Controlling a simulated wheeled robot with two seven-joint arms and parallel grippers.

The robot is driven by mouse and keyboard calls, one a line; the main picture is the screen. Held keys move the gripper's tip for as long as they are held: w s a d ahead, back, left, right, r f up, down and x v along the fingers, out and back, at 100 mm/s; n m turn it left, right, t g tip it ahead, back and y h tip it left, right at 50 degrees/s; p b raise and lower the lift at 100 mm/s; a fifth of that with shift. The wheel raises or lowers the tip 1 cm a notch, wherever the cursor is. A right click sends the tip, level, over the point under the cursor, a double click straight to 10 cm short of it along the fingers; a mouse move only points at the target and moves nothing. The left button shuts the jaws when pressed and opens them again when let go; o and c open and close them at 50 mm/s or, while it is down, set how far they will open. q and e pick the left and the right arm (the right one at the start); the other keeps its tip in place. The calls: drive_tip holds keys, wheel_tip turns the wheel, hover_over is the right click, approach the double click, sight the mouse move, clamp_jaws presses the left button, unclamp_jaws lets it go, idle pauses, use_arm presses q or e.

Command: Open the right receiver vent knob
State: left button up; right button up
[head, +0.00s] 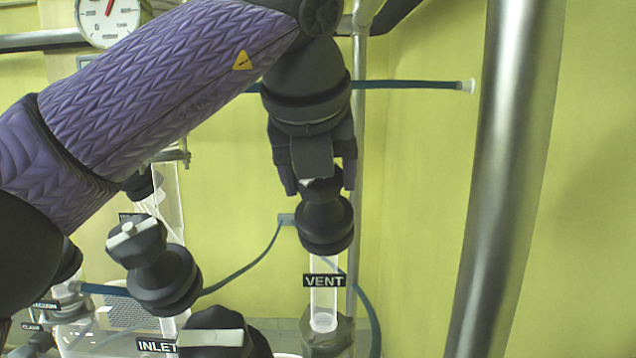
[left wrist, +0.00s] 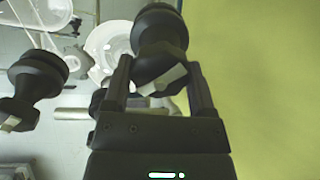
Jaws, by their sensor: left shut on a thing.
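The right receiver vent knob (head: 324,222) is a black waisted knob on top of a clear glass tube (head: 323,266) with a VENT label (head: 324,281). My left gripper (head: 318,180) comes down from above, with its fingers at the top of this knob. In the left wrist view the knob (left wrist: 158,40) lies at the tips of the two fingers (left wrist: 160,78), and its pale handle bar (left wrist: 165,80) shows between them. The gripper is shut on the knob. My right gripper is in neither view.
A black knob with a pale bar (head: 140,234) and the INLET knob (head: 215,338) stand to the left and front. A thick metal pipe (head: 520,170) rises on the right. A blue hose (head: 410,84) runs behind my gripper, and a gauge (head: 108,15) hangs at the upper left.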

use_arm(q)
drive_tip(key=n+b, duration=0.1)
drive_tip(key=n, duration=0.4)
drive_tip(key=shift+n+y, duration=0.3)
drive_tip(key=n, duration=0.5)
drive_tip(key=shift+d+n+b, duration=0.1)
drive_tip(key=shift+n+b, duration=0.2)
drive_tip(key=shift+b, duration=0.05)
drive_tip(key=n+g, duration=0.1)
drive_tip(key=n, duration=0.4)
drive_tip(key=shift+y, duration=0.3)
drive_tip(key=n, duration=0.5)
drive_tip(key=shift+w, duration=0.1)
drive_tip(key=shift+n+g, duration=0.3)
drive_tip(key=o, duration=1.2)
drive_tip(key=shift+c, duration=0.2)
drive_tip(key=p+v, duration=0.2)
drive_tip(key=v, duration=0.5)
drive_tip(key=shift+r+p, duration=0.3)
drive_tip(key=shift+p, duration=0.05)
